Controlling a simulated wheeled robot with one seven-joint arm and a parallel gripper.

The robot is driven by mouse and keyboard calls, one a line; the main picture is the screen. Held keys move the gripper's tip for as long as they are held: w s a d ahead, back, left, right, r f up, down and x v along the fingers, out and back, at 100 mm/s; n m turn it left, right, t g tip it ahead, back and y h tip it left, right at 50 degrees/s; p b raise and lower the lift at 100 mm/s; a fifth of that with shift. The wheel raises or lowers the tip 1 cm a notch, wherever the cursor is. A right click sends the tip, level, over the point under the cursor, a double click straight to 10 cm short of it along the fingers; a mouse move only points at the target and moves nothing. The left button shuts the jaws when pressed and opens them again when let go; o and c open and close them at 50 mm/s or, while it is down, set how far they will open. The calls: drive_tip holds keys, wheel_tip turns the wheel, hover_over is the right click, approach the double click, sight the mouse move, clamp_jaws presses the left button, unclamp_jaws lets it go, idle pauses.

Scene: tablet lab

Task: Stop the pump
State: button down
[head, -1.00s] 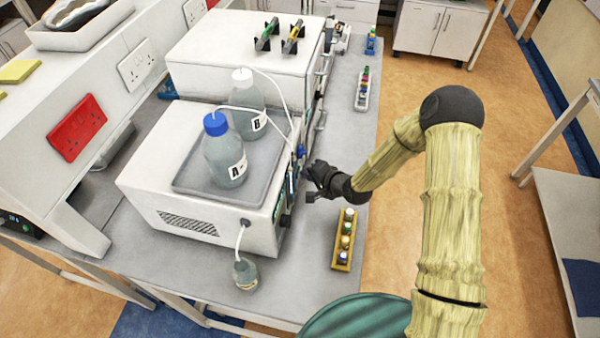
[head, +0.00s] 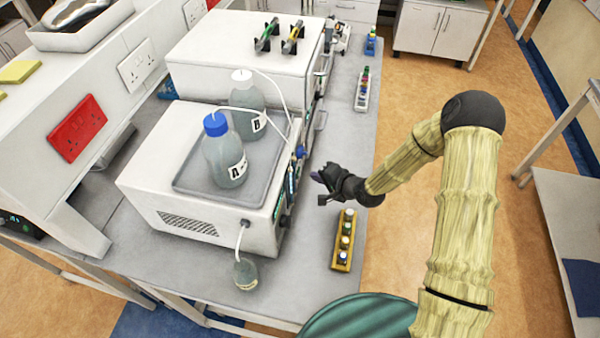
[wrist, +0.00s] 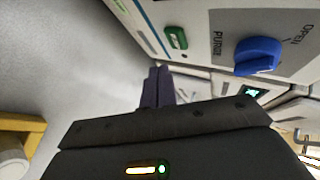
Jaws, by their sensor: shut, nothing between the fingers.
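The pump (head: 200,215) is a white box on the bench with a grey tray on top. In the wrist view its front panel (wrist: 195,20) shows a blue knob (wrist: 258,56) by the words PURGE and OPEN, and a green button (wrist: 177,38). The knob also shows small in the head view (head: 300,151). My gripper (head: 318,187) is in front of the panel, to its right and apart from it. Its fingers (wrist: 157,86) are shut with nothing between them. The panel's face is seen edge-on in the head view.
Bottles A (head: 226,160) and B (head: 247,100) stand on the tray with tubing. A small bottle (head: 246,272) stands at the pump's near side. A yellow vial rack (head: 342,256) lies on the bench just below my gripper. Another rack (head: 362,90) stands farther back.

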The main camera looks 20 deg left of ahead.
drive_tip(key=shift+w+d, duration=0.1)
drive_tip(key=shift+d, duration=1.8)
drive_tip(key=s+d+r+n+g+h+b, duration=0.1)
drive_tip(key=s+d+r+n+h, duration=0.15)
drive_tip(key=d+r+h, duration=0.4)
drive_tip(key=s+d+r+n+h+b, duration=0.1)
drive_tip(key=s+d+r+n+h, duration=0.15)
drive_tip(key=d, duration=0.75)
drive_tip(key=s+d+r+g, duration=0.1)
drive_tip(key=s+d+r, duration=0.2)
drive_tip(key=s, duration=0.4)
drive_tip(key=s+d+r+g+h, duration=0.1)
drive_tip(key=s+d+r, duration=0.2)
drive_tip(key=s+r, duration=0.2)
drive_tip(key=shift+s+d+r+b, duration=0.25)
drive_tip(key=shift+s+b, duration=0.15)
drive_tip(key=shift+s, duration=0.45)
